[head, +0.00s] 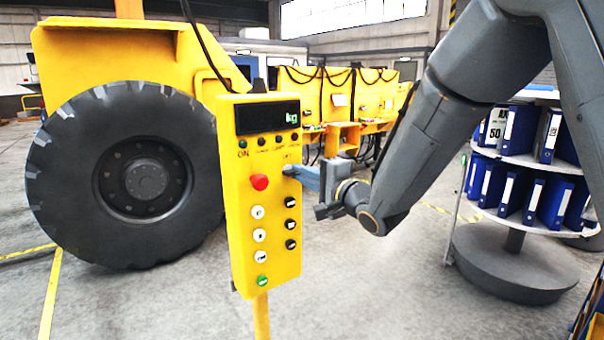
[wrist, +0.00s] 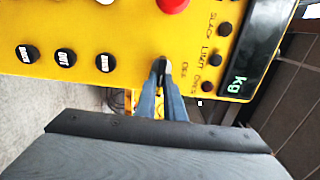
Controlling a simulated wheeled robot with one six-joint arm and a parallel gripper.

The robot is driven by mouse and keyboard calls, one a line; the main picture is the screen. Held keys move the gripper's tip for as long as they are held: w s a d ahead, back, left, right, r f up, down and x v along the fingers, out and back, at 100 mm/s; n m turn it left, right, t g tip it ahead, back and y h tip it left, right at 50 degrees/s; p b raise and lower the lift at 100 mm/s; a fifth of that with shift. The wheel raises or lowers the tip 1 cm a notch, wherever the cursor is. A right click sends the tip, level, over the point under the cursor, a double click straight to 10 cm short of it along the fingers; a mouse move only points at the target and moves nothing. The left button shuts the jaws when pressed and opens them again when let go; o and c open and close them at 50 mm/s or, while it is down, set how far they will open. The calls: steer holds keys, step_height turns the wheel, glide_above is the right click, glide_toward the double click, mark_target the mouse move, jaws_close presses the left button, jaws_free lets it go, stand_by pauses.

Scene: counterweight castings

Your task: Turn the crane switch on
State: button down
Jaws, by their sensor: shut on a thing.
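A yellow crane control box (head: 262,210) stands on a yellow post in the middle of the head view. Its face fills the upper part of the wrist view (wrist: 105,80). My gripper (head: 290,171) reaches in from the right to the box's right side, beside the red button. In the wrist view my gripper's narrow blue fingers (wrist: 166,72) are closed together at the face, on a small switch (wrist: 162,60) beside small lettering. The fingers mostly hide the switch, and I cannot tell its position.
A red mushroom button (head: 260,182), white and black buttons, and a green button (head: 262,281) are on the same face. A dark display (head: 267,117) shows "kg". A big wheel (head: 125,177) stands left. A round shelf of blue binders (head: 520,160) stands right.

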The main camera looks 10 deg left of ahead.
steer(key=c, duration=1.9)
jaws_free()
steer(key=shift+o, duration=0.2)
steer(key=b+v, duration=0.2)
steer(key=v, duration=0.5)
steer(key=shift+s+d+b, duration=0.25)
steer(key=shift+b, duration=0.1)
